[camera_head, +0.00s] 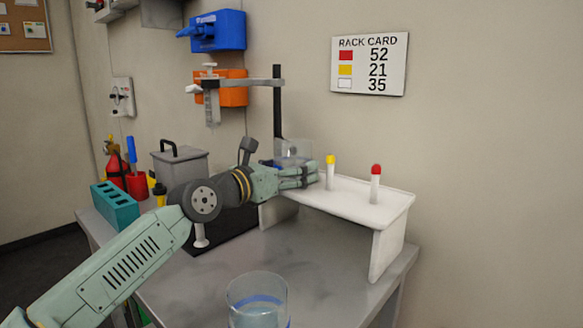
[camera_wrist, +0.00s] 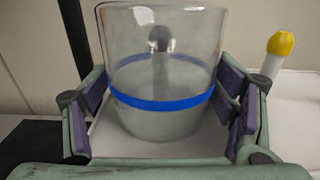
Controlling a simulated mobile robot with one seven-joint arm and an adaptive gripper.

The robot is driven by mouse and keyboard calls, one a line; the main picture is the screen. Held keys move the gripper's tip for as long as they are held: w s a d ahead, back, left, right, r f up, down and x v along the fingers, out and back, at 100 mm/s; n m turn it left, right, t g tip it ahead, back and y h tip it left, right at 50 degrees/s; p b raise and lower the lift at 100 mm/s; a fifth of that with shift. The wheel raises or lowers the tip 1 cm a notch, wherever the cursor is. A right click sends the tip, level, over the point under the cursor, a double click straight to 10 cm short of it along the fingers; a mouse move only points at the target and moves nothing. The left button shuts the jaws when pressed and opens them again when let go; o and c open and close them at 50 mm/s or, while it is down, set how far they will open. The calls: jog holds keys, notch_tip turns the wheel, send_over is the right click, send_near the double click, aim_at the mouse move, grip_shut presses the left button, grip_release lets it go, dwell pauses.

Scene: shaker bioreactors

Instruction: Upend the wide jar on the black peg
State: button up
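The wide jar (camera_wrist: 165,125) is clear glass with a blue band low on its side. It stands between the pads of my gripper (camera_wrist: 162,100), which press on its two sides. In the head view the jar (camera_head: 293,150) shows behind my gripper (camera_head: 298,176) at the left part of the white stand; its lower part is hidden. A peg with a dark grey round top (camera_wrist: 160,40) shows through the glass in the wrist view. I cannot tell whether the peg is inside the jar or behind it. The jar looks upright in line with the peg, its band towards the lower end.
On the white stand (camera_head: 392,201) are a yellow-topped peg (camera_head: 330,172) and a red-topped peg (camera_head: 375,184), right of the jar. Another glass jar (camera_head: 257,308) stands at the table front. A black clamp stand (camera_head: 277,100) rises behind my gripper. A teal block (camera_head: 115,207) is at left.

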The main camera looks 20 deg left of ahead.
jog(key=shift+o, duration=1)
jog(key=shift+f, duration=0.15)
jog(key=shift+s, duration=0.1)
jog(key=shift+s+a+f, duration=0.1)
jog(key=shift+s+a, duration=0.05)
jog(key=shift+s, duration=0.15)
jog(key=v, duration=1.1)
jog(key=shift+r, duration=0.2)
jog(key=shift+s+a, duration=0.1)
jog(key=shift+s, duration=0.05)
